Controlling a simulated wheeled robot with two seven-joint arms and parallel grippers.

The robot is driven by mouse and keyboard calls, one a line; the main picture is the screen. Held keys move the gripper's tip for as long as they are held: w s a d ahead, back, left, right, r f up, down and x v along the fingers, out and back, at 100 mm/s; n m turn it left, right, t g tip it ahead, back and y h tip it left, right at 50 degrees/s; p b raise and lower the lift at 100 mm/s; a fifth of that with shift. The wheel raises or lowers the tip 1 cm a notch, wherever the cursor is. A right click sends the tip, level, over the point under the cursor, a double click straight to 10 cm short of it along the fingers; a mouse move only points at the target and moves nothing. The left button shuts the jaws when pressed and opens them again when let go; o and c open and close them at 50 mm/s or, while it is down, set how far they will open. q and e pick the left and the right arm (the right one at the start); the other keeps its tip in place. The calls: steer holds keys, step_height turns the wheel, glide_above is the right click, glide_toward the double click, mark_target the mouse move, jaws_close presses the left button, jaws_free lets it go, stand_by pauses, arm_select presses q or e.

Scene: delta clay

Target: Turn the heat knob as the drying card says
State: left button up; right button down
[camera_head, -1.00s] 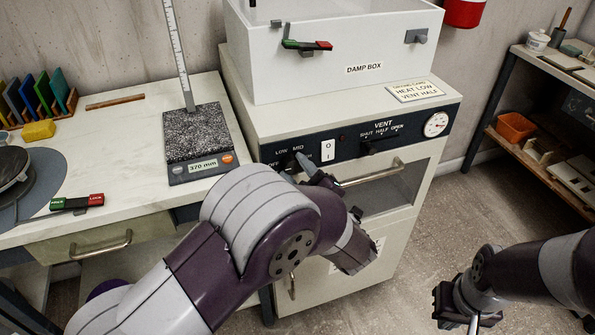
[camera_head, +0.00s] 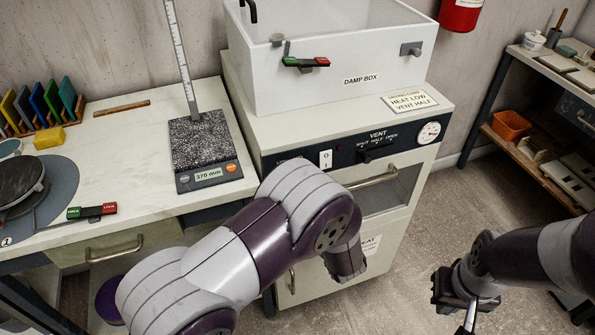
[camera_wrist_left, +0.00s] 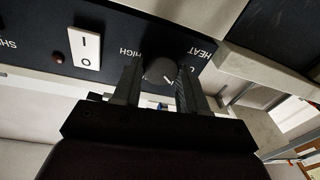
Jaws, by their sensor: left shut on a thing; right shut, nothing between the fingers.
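The drying card (camera_head: 411,102) lies on top of the white cabinet and reads HEAT LOW, VENT HALF. In the left wrist view the dark round heat knob (camera_wrist_left: 160,69) is on the black panel beside upside-down HEAT and HIGH lettering. It bears a short white mark. My left gripper (camera_wrist_left: 158,88) is shut on the knob, one finger on each side. In the head view my left arm hides the knob and gripper. My right gripper (camera_head: 470,307) is shut and empty at the lower right, away from the panel.
A white rocker switch (camera_head: 325,159) sits beside the heat knob, and the vent knob (camera_head: 366,155) is farther right. A dial gauge (camera_head: 428,132) is at the panel's right end. The oven door handle (camera_head: 372,177) runs below. The damp box (camera_head: 330,70) stands on top.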

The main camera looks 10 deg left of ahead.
arm_select(q)
steer(key=shift+m+t+p, duration=0.3)
steer(key=shift+m+p, duration=1.2)
steer(key=shift+m, duration=0.9)
steer(key=shift+f, duration=0.1)
steer(key=o, duration=1.1)
steer(key=shift+c, duration=0.2)
steer(key=v, duration=1.2)
steer(key=shift+s+d, duration=0.2)
steer(key=shift+s, duration=0.15)
